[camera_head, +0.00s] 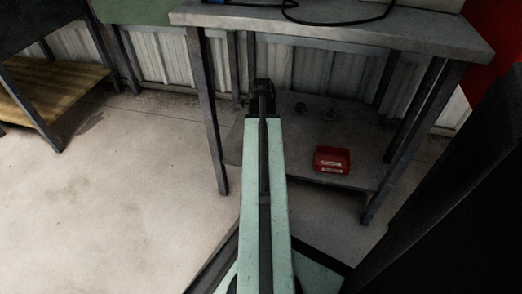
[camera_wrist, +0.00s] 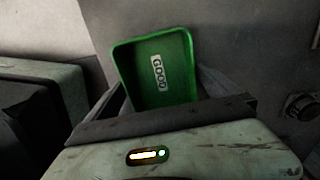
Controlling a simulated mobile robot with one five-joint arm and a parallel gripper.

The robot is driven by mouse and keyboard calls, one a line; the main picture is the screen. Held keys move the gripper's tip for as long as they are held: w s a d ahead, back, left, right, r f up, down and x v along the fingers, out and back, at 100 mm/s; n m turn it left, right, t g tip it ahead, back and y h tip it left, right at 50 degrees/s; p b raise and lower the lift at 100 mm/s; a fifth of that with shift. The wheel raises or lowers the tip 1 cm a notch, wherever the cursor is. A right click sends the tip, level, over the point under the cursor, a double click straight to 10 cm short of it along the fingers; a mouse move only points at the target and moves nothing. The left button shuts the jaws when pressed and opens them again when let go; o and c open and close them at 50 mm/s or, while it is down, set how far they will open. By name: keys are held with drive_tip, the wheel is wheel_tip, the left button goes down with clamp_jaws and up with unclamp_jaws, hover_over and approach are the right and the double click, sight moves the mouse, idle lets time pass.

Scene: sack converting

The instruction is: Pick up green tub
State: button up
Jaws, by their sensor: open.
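In the wrist view a green tub (camera_wrist: 178,62) with a white label reading "GOOD" lies just ahead of my gripper (camera_wrist: 160,88). My gripper is open. One finger is at the left of the tub and the other at the right, with the tub's near part between them. I cannot tell whether the fingers touch it. In the head view my gripper (camera_head: 262,86) reaches in under the grey table, over its lower shelf. The tub does not show in the head view; my arm seems to hide it.
The table (camera_head: 345,28) has a top above my gripper and dark legs on both sides. On its lower shelf (camera_head: 300,168) stand a red bin (camera_head: 332,160) and small dark parts (camera_head: 328,112) to the right. A wooden-shelved bench (camera_head: 58,88) is far left. The floor between is clear.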

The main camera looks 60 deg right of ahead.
drive_tip(key=c, duration=1.2)
wheel_tip(320, 180, up, 10)
drive_tip(key=p, duration=1)
drive_tip(key=shift+r, duration=0.2)
